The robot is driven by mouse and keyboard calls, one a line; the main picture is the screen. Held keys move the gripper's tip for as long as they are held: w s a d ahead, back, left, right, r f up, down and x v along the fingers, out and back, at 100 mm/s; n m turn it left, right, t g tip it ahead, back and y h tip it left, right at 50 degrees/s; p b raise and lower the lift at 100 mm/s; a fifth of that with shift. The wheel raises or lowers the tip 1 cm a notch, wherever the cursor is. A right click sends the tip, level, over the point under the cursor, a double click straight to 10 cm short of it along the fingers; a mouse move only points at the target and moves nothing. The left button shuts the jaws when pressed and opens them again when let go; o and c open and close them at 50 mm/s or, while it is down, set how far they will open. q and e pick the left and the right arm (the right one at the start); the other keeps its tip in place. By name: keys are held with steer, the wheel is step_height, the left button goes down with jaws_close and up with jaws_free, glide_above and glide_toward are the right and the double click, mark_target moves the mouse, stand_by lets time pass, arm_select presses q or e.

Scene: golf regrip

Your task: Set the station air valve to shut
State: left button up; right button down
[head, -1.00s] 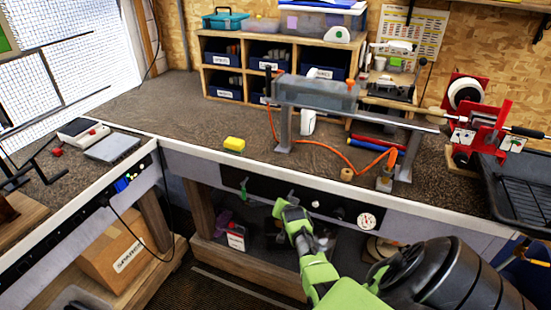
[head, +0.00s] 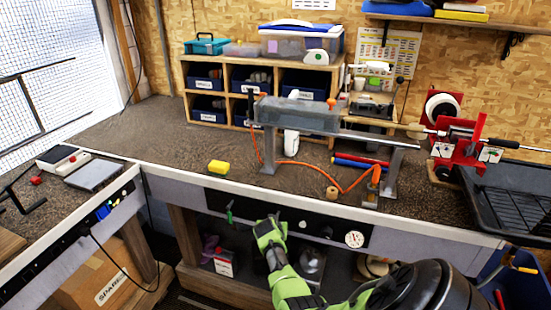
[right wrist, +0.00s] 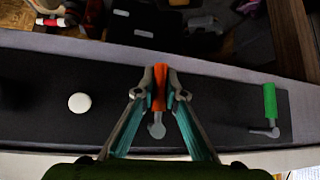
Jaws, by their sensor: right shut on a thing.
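A black panel (head: 325,229) on the bench front carries the valve levers. A red-handled lever (right wrist: 158,88) with a grey pivot stands between the fingertips of my right gripper (right wrist: 160,78). The right gripper (head: 268,230) is shut on this red handle, which it hides in the head view. In the right wrist view the red handle points up from its pivot. A green-handled lever (right wrist: 270,101) is to the right there, roughly parallel to it, and left of my gripper in the head view (head: 229,212). No readable label tells which lever is the station air valve. My left gripper is out of view.
A white round knob (right wrist: 79,102) and a pressure gauge (head: 354,240) sit on the same panel. Shelves with a box lie below the panel.

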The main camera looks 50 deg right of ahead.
steer(key=shift+s+f, duration=0.1)
steer(key=c, duration=2.1)
jaws_free()
steer(key=v, duration=1.2)
